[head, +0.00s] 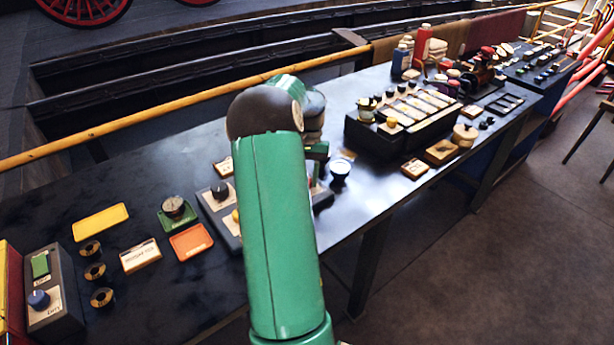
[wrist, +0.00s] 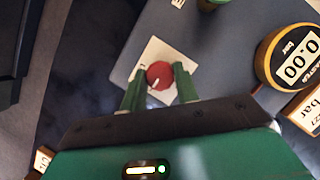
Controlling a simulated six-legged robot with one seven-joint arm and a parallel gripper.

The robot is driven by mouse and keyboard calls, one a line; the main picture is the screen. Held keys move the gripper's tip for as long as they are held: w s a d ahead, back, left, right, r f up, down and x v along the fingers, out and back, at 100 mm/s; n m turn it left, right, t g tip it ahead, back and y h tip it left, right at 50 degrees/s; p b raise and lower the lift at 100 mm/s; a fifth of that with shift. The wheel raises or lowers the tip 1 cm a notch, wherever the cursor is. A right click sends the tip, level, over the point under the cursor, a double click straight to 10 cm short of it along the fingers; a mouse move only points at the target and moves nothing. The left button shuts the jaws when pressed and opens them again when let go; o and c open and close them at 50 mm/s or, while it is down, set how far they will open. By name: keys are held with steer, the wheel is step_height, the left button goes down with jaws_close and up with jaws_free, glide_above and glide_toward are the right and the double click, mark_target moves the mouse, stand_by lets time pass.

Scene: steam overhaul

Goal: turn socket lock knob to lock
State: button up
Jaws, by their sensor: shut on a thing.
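In the wrist view, a round red knob (wrist: 159,72) with a short white mark sits on a square white plate (wrist: 153,52) on a grey panel (wrist: 205,45). I take it as the socket lock knob; no lettering on the plate is readable. My gripper (wrist: 161,80) has its two green fingers at either side of the knob and is shut on it. In the head view my green arm hides the knob and most of my gripper.
A round gauge (wrist: 290,55) reading 0.00 bar lies right of the knob in the wrist view. In the head view, the dark bench (head: 60,220) holds a yellow tray (head: 100,222), an orange tray (head: 191,242) and a black control block (head: 415,115). A yellow rail (head: 130,123) runs behind it.

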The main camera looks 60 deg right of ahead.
steer(key=o, duration=1)
steer(key=shift+c, duration=0.2)
steer(key=v, duration=1.4)
steer(key=shift+a, duration=0.1)
steer(key=w+a+r+n+t+h, duration=0.1)
steer(key=w+a+r+n, duration=0.2)
steer(key=a, duration=0.6)
steer(key=w+a+r+n+t+h, duration=0.1)
steer(key=w+a+r, duration=0.25)
steer(key=a, duration=0.55)
steer(key=w+a+r+n+h, duration=0.1)
steer(key=w+a+r+n, duration=0.15)
steer(key=w+a, duration=0.45)
steer(key=s+a+f+n+t, duration=0.1)
steer(key=s+a, duration=0.3)
steer(key=a, duration=0.6)
steer(key=s+a+f+n+t+h, duration=0.1)
steer(key=s+a+f+n+t, duration=0.1)
steer(key=a, duration=0.8)
steer(key=s+a+f+n+t, duration=0.1)
steer(key=s+a+n+t, duration=0.1)
steer(key=s+a+n, duration=0.3)
steer(key=a, duration=0.4)
steer(key=shift+s+a, duration=0.4)
